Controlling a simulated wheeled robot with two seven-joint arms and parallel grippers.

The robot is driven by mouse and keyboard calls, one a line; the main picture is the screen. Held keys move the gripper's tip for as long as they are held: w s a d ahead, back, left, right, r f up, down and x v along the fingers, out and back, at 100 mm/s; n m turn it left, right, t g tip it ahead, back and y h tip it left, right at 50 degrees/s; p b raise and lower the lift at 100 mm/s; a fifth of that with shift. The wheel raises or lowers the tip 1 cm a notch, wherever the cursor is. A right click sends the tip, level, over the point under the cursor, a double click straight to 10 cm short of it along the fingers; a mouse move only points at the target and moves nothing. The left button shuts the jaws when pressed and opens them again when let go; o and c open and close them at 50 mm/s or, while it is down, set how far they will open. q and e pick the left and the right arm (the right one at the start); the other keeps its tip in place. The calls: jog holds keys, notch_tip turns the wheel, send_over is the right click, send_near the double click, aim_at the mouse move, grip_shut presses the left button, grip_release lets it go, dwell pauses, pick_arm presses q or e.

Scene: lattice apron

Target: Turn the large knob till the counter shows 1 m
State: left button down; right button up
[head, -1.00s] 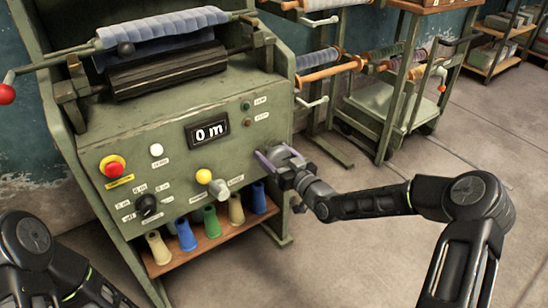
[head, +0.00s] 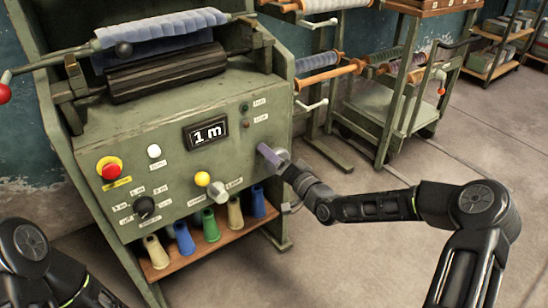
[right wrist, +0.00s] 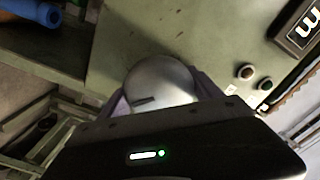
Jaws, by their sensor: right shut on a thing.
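Part of the counter also shows at the right edge of the right wrist view (right wrist: 303,27). The large knob (right wrist: 160,82) is a round silver knob with a dark mark on its face. My right gripper (head: 272,157) is at the right side of the panel. In the right wrist view its two purple-grey fingers are on either side of the knob, shut on it. In the head view the gripper hides the knob. My left gripper is out of view; only part of the left arm shows at lower left.
Several coloured cones stand on the wooden shelf (head: 160,270) below. A trolley (head: 385,110) stands at right; the floor before it is clear.

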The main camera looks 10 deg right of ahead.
dwell(0.5)
jog(key=o, duration=1.4)
jog(key=shift+s+d, duration=0.1)
jog(key=p+v, duration=0.2)
jog(key=v, duration=0.5)
jog(key=shift+s, duration=0.3)
jog(key=shift+f, duration=0.1)
